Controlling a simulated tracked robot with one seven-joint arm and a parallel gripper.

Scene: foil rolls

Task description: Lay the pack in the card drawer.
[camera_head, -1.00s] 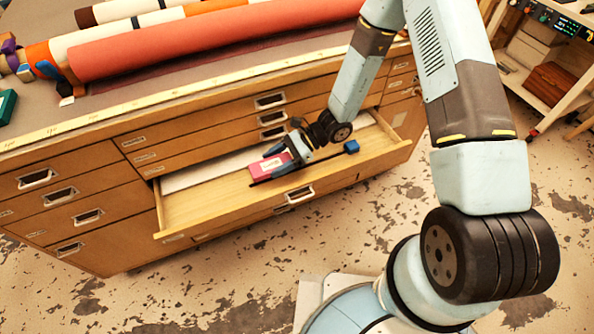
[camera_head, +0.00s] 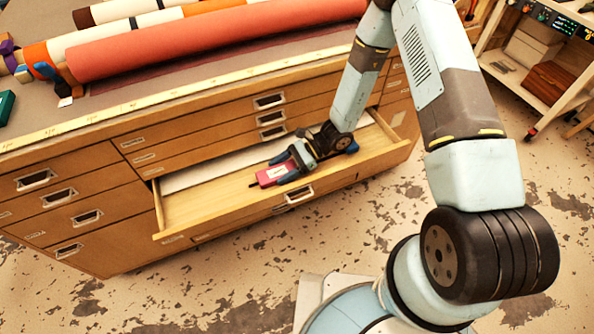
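The pack (camera_head: 269,177) is a small pink-red box with a pale label. It is low in the open card drawer (camera_head: 215,211), close to or on its wooden floor; I cannot tell if it touches. My gripper (camera_head: 286,168) reaches in from the upper right with a finger on each side of the pack and appears shut on it. The fingers hide the pack's rear part. A small blue item (camera_head: 352,148) shows beside my gripper in the drawer, partly hidden.
White sheet material (camera_head: 205,171) lies along the drawer's back. The drawer floor left of the pack is clear. Above, the cabinet top holds a large red roll (camera_head: 200,45) and other rolls. A shelf unit (camera_head: 520,75) stands at the right.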

